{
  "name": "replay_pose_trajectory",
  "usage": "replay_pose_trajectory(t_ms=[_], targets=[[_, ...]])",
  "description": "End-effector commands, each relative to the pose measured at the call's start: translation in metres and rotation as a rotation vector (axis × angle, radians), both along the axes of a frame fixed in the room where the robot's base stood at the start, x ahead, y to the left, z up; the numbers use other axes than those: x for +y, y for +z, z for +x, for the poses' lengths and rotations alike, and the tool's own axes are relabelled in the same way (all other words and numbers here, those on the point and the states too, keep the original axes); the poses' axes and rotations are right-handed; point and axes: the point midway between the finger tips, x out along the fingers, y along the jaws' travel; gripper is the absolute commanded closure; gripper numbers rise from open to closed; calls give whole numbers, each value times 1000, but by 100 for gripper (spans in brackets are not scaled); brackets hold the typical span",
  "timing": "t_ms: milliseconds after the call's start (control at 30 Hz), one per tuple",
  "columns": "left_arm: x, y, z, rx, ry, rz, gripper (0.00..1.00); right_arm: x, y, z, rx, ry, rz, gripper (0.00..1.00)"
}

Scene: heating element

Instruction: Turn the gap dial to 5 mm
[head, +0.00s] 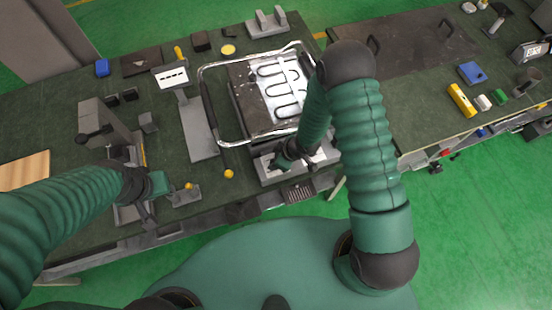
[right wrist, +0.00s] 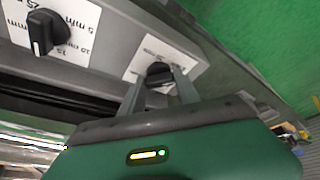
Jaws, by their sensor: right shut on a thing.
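A black dial (right wrist: 47,31) with mm marks on its white label, "5 mm" among them, sits on the grey panel (right wrist: 110,40) at the left of the right wrist view. My right gripper (right wrist: 160,80) is shut on a second black knob (right wrist: 159,71) to its right, on another white label with unclear marks. In the head view my right gripper (head: 287,158) is at the front of the heating machine (head: 242,97), partly hidden by my arm. My left gripper (head: 143,198) hangs over the left bench; its fingers are too unclear to tell open from shut.
A chrome frame handle (head: 202,72) surrounds the machine top with its bent heating element (head: 283,89). A grey stand with a white sign (head: 172,76) is left of it. A yellow cylinder (head: 461,100) and blue block (head: 472,72) lie on the right bench.

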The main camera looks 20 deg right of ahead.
Motion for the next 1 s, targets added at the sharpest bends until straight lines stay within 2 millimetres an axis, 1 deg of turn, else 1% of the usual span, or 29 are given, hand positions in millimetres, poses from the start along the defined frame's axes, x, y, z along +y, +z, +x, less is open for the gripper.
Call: replay_pose_trajectory(t_ms=[467, 500, 633, 667, 933, 1000], targets=[[0, 1, 0, 0, 0, 0, 64, -1, 0, 1, -2, 17, -2, 100], [0, 1, 0, 0, 0, 0, 64, -1, 0, 1, -2, 17, -2, 61], [0, 1, 0, 0, 0, 0, 64, -1, 0, 1, -1, 17, -1, 44], [0, 1, 0, 0, 0, 0, 64, -1, 0, 1, -1, 17, -1, 40], [0, 1, 0, 0, 0, 0, 64, -1, 0, 0, -1, 16, -1, 40], [0, 1, 0, 0, 0, 0, 64, -1, 3, 0, -2, 15, -1, 40]])
